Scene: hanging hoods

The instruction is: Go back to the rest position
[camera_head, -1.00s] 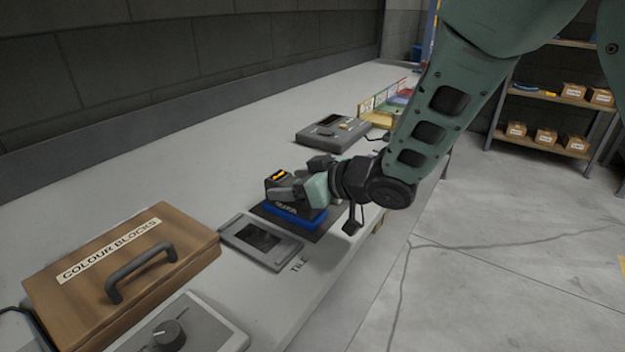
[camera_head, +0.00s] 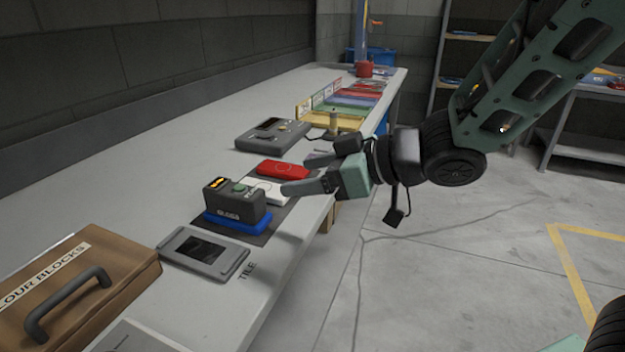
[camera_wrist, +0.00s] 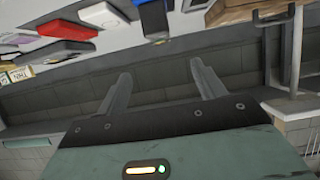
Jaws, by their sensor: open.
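My gripper (camera_head: 318,172) is open and empty in the head view, above the front part of the bench beside the dark gloss meter (camera_head: 234,203). The wrist view shows its two fingers (camera_wrist: 160,85) spread apart with nothing between them. The gloss meter has an orange display and a green button and sits on a blue tile (camera_head: 238,223).
A flat grey device (camera_head: 203,252) and the wooden "COLOUR BLOCKS" case (camera_head: 85,285) lie nearer on the bench. A grey box with knobs (camera_head: 273,136) and coloured trays (camera_head: 340,112) stand farther back. Shelving (camera_head: 575,150) stands at the right. The floor (camera_head: 450,270) right of the bench is clear.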

